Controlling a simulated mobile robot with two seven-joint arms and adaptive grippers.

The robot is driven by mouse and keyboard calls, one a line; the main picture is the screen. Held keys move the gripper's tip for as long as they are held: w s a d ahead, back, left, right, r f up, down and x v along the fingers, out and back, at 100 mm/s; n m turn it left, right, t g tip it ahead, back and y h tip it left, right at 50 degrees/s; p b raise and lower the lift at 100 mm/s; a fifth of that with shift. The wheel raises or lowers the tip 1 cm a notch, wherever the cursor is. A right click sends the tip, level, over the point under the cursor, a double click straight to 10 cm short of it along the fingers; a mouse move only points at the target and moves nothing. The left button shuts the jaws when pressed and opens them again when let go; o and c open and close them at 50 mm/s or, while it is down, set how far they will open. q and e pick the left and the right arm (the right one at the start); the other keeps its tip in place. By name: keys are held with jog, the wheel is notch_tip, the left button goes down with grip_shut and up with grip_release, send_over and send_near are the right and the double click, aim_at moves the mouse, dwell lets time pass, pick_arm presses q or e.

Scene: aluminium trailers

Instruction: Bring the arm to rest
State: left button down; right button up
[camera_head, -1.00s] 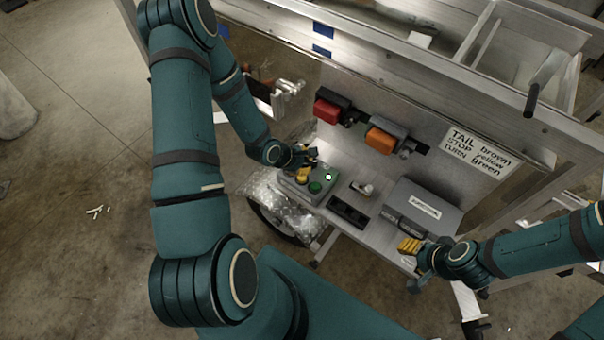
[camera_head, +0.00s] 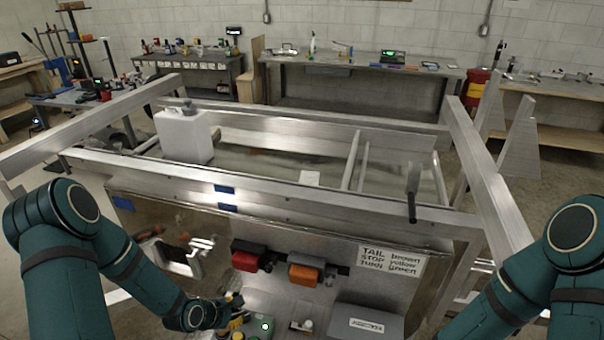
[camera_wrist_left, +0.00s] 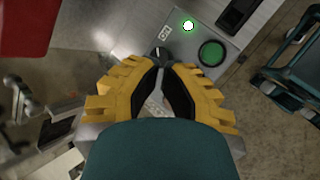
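My left gripper (camera_head: 234,302) is low in the head view, over the grey control box (camera_head: 262,334) on the trailer's front ledge. In the left wrist view, the yellow fingers of the left gripper (camera_wrist_left: 161,66) are close together at the tips around a small dark knob (camera_wrist_left: 160,53) on this box. A lit lamp (camera_wrist_left: 188,25) and a green button (camera_wrist_left: 211,53) are beside the knob. My right arm (camera_head: 540,270) enters at the lower right of the head view. Its gripper is below the frame.
Red (camera_head: 245,260) and orange (camera_head: 303,276) lamps are on the trailer panel above the ledge. A grey case (camera_head: 367,326) is on the ledge. A white canister (camera_head: 184,134) stands in the aluminium trailer. Benches line the back wall.

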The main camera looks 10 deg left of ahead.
pick_arm(q)
jog(key=s+d+f+m+g+b, duration=0.1)
jog(key=s+d+f+m+b, duration=0.1)
jog(key=d+m, duration=0.3)
jog(key=s+d+f+m+g+b, duration=0.2)
jog(key=s+d+m, duration=0.3)
jog(key=m, duration=0.3)
jog(key=s+d+f+m+g+b, duration=0.1)
jog(key=s+d+f+m+b, duration=0.1)
jog(key=d+m, duration=0.4)
jog(key=shift+s+d+f+m+g+b, duration=0.3)
jog(key=shift+s+d+b, duration=0.3)
jog(key=shift+s+b, duration=0.15)
jog(key=shift+a, duration=0.1)
